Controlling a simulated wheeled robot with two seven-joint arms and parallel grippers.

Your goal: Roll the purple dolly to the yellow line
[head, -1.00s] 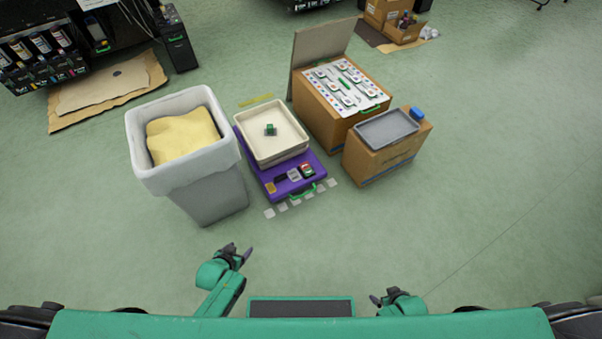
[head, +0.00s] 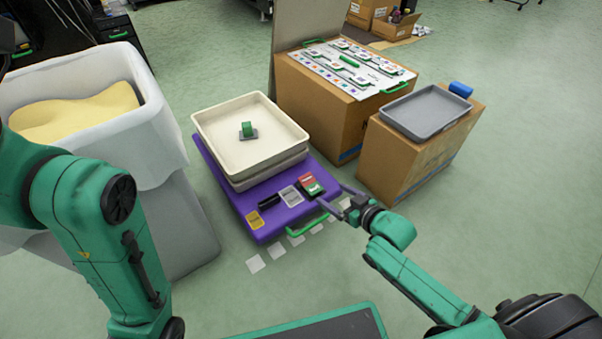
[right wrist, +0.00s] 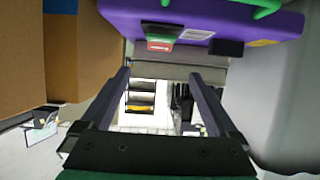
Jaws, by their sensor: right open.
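The purple dolly (head: 228,195) stands on the floor in the middle of the head view, with a green handle (head: 307,226) along its near edge. It carries stacked cream trays (head: 215,125) with a small green-topped item (head: 248,131) inside. In the right wrist view the dolly (right wrist: 215,14) shows along the top. My right gripper (head: 331,194) is open and empty at the dolly's near right corner, by the handle's right end; contact is unclear. Its fingers (right wrist: 160,74) are apart in the wrist view. My left arm shows, but its gripper does not. The yellow line is not visible now.
A lined bin (head: 160,140) stands close to the dolly's left. Cardboard boxes (head: 320,110) and (head: 405,160) stand on its right, the nearer bearing a grey tray (head: 426,112). Pale floor squares (head: 278,253) lie before the dolly. Floor at far right is open.

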